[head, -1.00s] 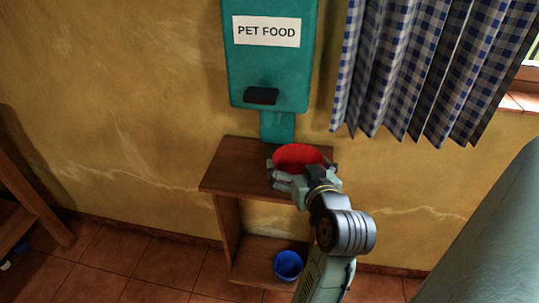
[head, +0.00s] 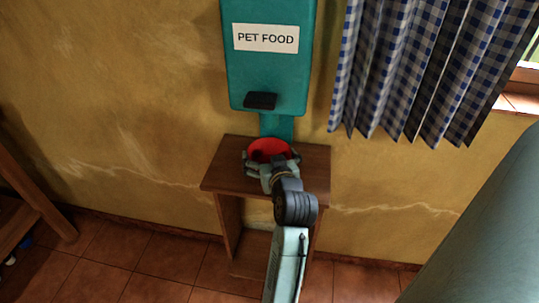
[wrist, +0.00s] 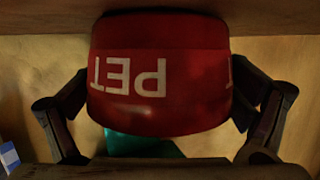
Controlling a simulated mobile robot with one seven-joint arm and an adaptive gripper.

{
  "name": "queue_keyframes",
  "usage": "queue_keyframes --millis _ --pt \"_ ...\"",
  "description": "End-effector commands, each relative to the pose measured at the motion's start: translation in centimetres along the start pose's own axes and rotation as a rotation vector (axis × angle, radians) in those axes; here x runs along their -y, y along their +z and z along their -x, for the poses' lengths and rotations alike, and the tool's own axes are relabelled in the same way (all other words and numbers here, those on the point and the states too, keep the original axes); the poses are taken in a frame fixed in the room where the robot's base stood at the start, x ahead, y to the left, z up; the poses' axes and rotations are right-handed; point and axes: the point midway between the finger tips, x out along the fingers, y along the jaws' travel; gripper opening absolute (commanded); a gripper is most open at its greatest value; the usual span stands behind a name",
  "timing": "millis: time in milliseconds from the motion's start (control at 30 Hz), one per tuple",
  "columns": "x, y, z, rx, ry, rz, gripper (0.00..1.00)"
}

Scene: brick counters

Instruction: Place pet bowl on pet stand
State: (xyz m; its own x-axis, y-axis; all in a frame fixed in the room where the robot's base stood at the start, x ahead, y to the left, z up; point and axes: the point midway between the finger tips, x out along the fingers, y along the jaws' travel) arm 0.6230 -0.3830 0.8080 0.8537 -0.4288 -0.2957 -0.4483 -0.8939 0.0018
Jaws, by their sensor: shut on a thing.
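The pet bowl (head: 268,149) is red, and the wrist view shows white "PET" lettering on the bowl (wrist: 160,75). My gripper (head: 270,162) is shut on the bowl, with one finger at each side of it in the wrist view (wrist: 160,100). The pet stand (head: 222,178) is a small brown wooden stand against the wall. The bowl is over the middle of its top in the head view. I cannot tell whether the bowl touches the top. My gripper and arm hide part of the bowl and the stand.
A teal pet food dispenser (head: 268,75) hangs on the wall above the stand, its black spout above the bowl. A checked curtain (head: 410,70) hangs at the right. A wooden piece of furniture (head: 30,200) stands at the far left. The tiled floor (head: 150,260) left of the stand is clear.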

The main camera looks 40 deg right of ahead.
Motion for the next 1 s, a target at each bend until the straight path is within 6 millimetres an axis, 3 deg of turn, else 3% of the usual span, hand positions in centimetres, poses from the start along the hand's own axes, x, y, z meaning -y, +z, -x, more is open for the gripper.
queue_keyframes --millis 167,200,233,667,867,1000 --pt "0.0 0.2 -0.1 -0.001 -0.001 0.0 0.62" --pt "0.0 0.3 -0.1 0.0 -0.001 0.0 0.97" --pt "0.0 0.2 -0.1 0.0 0.0 0.0 0.99" --pt "0.0 0.0 0.3 0.0 0.0 -0.001 1.0" --pt "0.0 0.2 3.6 -0.002 0.002 0.0 1.0" --pt "0.0 0.1 7.1 -0.003 0.002 0.0 1.0"
